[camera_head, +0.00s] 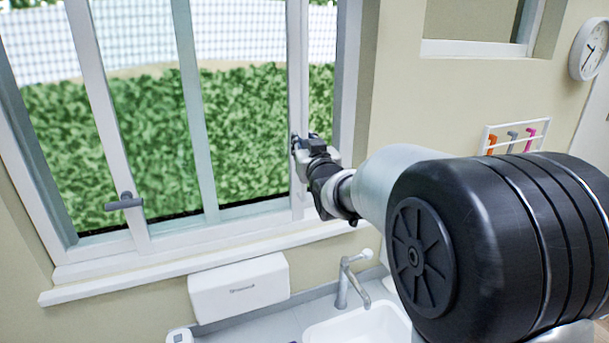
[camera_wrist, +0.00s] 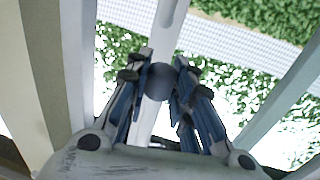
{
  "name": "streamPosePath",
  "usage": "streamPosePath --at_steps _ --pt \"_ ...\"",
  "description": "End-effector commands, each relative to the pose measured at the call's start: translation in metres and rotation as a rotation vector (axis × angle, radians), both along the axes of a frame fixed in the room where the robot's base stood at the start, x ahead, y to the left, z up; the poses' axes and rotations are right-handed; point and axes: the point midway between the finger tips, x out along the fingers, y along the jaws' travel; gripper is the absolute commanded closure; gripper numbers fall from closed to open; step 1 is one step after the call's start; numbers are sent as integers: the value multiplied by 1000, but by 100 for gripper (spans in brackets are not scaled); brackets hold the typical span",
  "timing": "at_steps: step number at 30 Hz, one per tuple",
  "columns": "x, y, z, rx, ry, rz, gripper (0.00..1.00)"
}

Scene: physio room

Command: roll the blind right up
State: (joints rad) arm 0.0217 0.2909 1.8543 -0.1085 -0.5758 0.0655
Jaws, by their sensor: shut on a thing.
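No blind shows in either view; the window (camera_head: 190,110) shows clear glass with a hedge behind it. My gripper (camera_head: 303,145) is at the right upright of the window frame, above the sill. In the wrist view my gripper (camera_wrist: 164,68) has its two blue-grey fingers on either side of a round dark grey knob (camera_wrist: 158,83) and is shut on it. A pale bar (camera_wrist: 173,14) runs up from the knob to the top edge of the picture. I cannot tell what this bar joins to. In the head view my fingers hide the knob.
A grey window handle (camera_head: 124,203) is on the left sash. Below the sill (camera_head: 200,265) are a white dispenser box (camera_head: 238,288), a tap (camera_head: 347,280) and a sink (camera_head: 360,325). A small rack (camera_head: 515,135) and a clock (camera_head: 590,48) are on the wall at right.

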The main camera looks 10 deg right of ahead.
Motion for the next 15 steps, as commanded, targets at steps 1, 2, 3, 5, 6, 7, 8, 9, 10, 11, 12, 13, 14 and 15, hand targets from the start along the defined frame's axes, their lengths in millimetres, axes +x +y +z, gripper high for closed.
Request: streamPosePath --at_steps 1,2,3,5,6,7,8,9,10,11,12,13,14,15 --pt "0 0 30 -1 -15 0 100" --pt "0 0 41 -1 -16 0 100" --pt "0 0 55 -2 -16 0 100" --pt "0 0 75 -2 -14 0 100" --pt "0 0 88 -1 -15 0 100" --pt "0 0 97 -1 -14 0 100" --pt "0 0 106 -2 -14 0 100" --pt "0 0 116 -4 -13 0 100" --pt "0 0 124 -3 -13 0 100" --pt "0 0 131 -3 -11 0 100" --pt "0 0 140 -2 -12 0 100" --pt "0 0 146 -3 -11 0 100" --pt "0 0 152 -3 -10 0 100" --pt "0 0 159 -4 -11 0 100"
